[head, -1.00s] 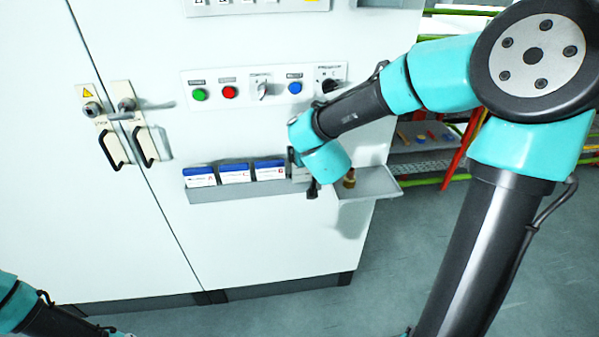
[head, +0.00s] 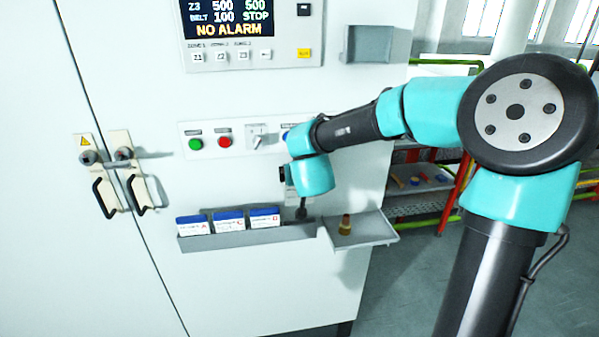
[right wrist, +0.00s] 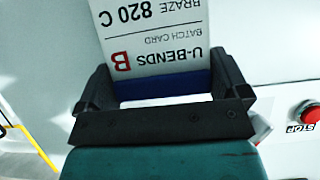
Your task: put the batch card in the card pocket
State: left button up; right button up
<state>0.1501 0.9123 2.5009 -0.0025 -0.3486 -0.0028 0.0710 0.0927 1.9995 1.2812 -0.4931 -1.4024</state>
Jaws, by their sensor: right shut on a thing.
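The batch card (right wrist: 155,40) is white with a blue end strip, a red B and the words U-BENDS and BRAZE 820 C, upside down in the right wrist view. My right gripper (right wrist: 160,72) is shut on it near the blue strip. In the head view the right gripper (head: 302,207) is just above the right end of the grey card rack (head: 250,240), mostly hidden by my wrist. A grey open-topped box (head: 369,44) on the cabinet's upper right looks like the card pocket. My left gripper is out of view.
Three blue-and-white cards (head: 229,223) stand in the rack. A small tray (head: 368,234) with a brass-coloured piece (head: 345,225) is right of it. Buttons and switches (head: 224,142) and a display (head: 229,20) are above. Two handled latches (head: 120,175) are at left.

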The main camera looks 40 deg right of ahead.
jog(key=shift+f, duration=2.75)
notch_tip(320, 180, down, 8)
jog(key=shift+r, duration=0.2)
dwell(2.9)
jog(key=o, duration=0.6)
jog(key=shift+c, duration=0.2)
jog(key=shift+s, duration=0.1)
jog(key=v, duration=0.7)
jog(key=shift+s+a+r, duration=0.1)
jog(key=shift+s, duration=0.05)
